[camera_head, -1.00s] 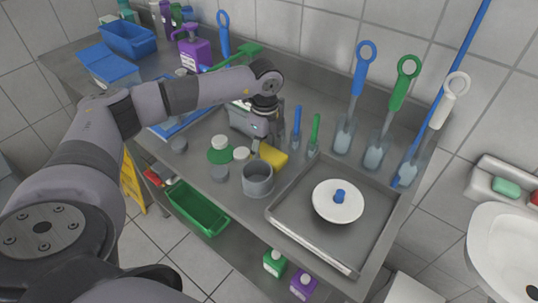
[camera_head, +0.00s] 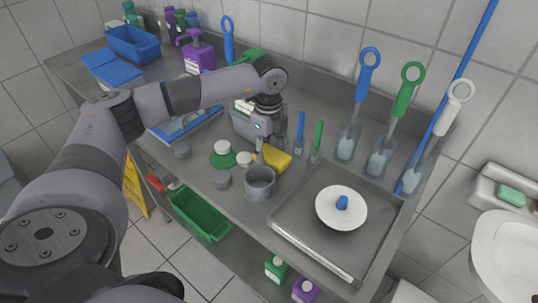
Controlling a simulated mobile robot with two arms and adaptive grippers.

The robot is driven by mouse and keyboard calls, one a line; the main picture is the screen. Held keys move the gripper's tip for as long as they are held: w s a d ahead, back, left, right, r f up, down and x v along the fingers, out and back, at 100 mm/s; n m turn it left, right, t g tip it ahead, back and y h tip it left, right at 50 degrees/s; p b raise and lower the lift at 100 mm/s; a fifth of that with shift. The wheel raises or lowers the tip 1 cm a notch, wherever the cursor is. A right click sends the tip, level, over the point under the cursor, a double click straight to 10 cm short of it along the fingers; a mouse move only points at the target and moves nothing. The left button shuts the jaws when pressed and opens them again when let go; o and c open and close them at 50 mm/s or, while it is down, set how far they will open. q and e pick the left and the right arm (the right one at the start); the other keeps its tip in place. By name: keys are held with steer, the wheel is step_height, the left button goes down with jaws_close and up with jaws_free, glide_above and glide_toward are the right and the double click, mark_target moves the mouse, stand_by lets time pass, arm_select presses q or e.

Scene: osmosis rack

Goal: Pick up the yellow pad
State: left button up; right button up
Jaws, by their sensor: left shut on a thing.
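The yellow pad (camera_head: 275,159) lies on the steel counter in the head view, just behind a grey metal cup (camera_head: 260,182). My left gripper (camera_head: 262,150) points down from above at the pad's left end. It is shut on the yellow pad, and the fingertips are partly hidden by the wrist and cup. Whether the pad is clear of the counter cannot be told. My right gripper does not show.
A green-based white container (camera_head: 223,155) and small grey pieces are to the left. A grey box (camera_head: 243,124) is behind the gripper.

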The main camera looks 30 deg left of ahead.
mark_target(269, 152)
arm_select(q)
step_height(269, 152, up, 18)
steer(key=b, duration=0.1)
stand_by(0.4)
steer(key=o, duration=0.3)
steer(key=c, duration=0.4)
steer(key=shift+o, duration=0.2)
